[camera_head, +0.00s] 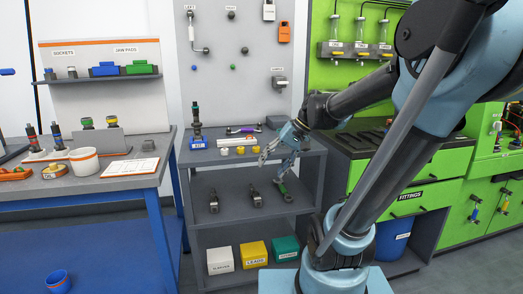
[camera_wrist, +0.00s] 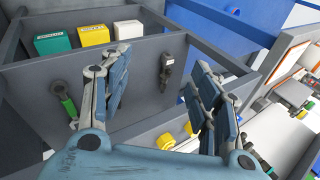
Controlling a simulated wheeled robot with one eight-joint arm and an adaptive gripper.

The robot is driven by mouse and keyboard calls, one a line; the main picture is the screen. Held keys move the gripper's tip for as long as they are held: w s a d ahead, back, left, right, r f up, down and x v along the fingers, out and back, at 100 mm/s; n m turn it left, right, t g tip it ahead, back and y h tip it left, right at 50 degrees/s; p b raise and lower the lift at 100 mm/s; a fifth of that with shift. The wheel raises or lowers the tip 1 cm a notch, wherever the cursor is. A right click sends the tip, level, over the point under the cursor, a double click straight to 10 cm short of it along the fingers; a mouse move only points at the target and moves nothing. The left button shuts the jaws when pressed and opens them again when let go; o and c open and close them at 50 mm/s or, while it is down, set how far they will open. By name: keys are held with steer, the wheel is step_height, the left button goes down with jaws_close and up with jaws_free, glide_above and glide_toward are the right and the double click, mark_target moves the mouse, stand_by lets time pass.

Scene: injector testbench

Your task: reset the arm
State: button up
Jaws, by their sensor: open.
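My gripper (camera_head: 272,167) is open and empty in the head view. It hangs at the front of the grey shelf cart (camera_head: 232,168), around the height between its top and middle shelves. In the wrist view both fingers of my gripper (camera_wrist: 158,64) are spread wide, with nothing between them. A green-handled tool (camera_head: 284,188) lies on the middle shelf just below the gripper; it also shows left of the left finger in the wrist view (camera_wrist: 66,100). My arm reaches in from the right of the head view.
Two dark tools (camera_head: 213,201) (camera_head: 255,196) lie on the middle shelf. White (camera_head: 220,260), yellow (camera_head: 253,254) and green (camera_head: 285,248) boxes stand on the lowest shelf. A blue-legged workbench (camera_head: 110,180) is at left, a green cabinet (camera_head: 425,195) at right. Open floor lies in front.

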steer(key=s+d+f+t+h, duration=0.1)
steer(key=s+d+f+h, duration=0.5)
steer(key=s+d+f, duration=0.5)
steer(key=d+f, duration=0.1)
steer(key=d, duration=0.3)
steer(key=shift+s+f+t+h, duration=0.25)
steer(key=shift+f+t+h, duration=0.05)
steer(key=shift+f, duration=0.1)
steer(key=shift+w+f, duration=0.2)
steer(key=shift+w, duration=0.25)
